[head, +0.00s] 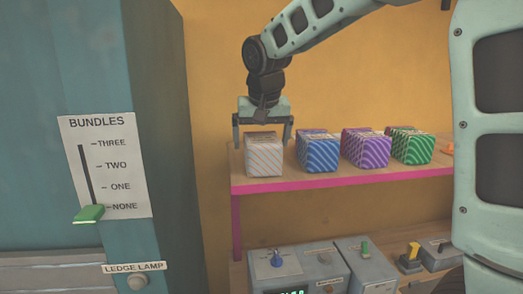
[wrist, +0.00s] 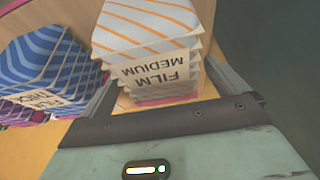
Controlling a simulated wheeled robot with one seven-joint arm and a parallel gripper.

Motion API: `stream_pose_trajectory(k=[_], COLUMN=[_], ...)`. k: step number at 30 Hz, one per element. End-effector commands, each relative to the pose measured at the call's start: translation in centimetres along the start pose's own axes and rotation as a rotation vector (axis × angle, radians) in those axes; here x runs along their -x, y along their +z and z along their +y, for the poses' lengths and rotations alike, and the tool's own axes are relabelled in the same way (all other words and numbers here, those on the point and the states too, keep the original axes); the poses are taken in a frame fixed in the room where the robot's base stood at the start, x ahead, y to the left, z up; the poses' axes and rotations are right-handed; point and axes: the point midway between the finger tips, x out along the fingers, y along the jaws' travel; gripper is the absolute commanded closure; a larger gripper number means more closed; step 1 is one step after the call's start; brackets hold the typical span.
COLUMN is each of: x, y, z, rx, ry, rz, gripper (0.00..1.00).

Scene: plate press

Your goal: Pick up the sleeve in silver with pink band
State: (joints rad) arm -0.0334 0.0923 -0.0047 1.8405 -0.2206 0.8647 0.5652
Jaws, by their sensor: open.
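A silvery-white sleeve with thin orange diagonal stripes (head: 265,157) stands at the left end of the shelf. In the wrist view the same sleeve (wrist: 150,25) shows a label reading "FILM MEDIUM" and a pink strip at its lower end; I cannot tell whether that strip is a band on it or the shelf edge. My gripper (head: 262,146) points down over this sleeve, with one finger on each side. In the wrist view my gripper (wrist: 165,88) is open around the sleeve. Whether the fingers touch it is unclear.
Blue (head: 318,152), purple (head: 366,148) and green (head: 411,146) striped packs stand to the right on the pink-edged shelf (head: 330,183). The blue pack (wrist: 38,60) is close beside my gripper. Control boxes (head: 300,268) sit below. A teal cabinet (head: 155,130) with a slider is at left.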

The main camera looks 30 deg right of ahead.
Motion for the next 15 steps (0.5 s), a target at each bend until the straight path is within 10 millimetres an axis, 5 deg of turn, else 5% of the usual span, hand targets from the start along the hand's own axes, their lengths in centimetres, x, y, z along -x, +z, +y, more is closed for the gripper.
stream_pose_trajectory(k=[15], x=[-0.36], y=[0.16], z=[-0.02], rx=[0.0], ry=[0.0], rz=[0.0], gripper=[0.02])
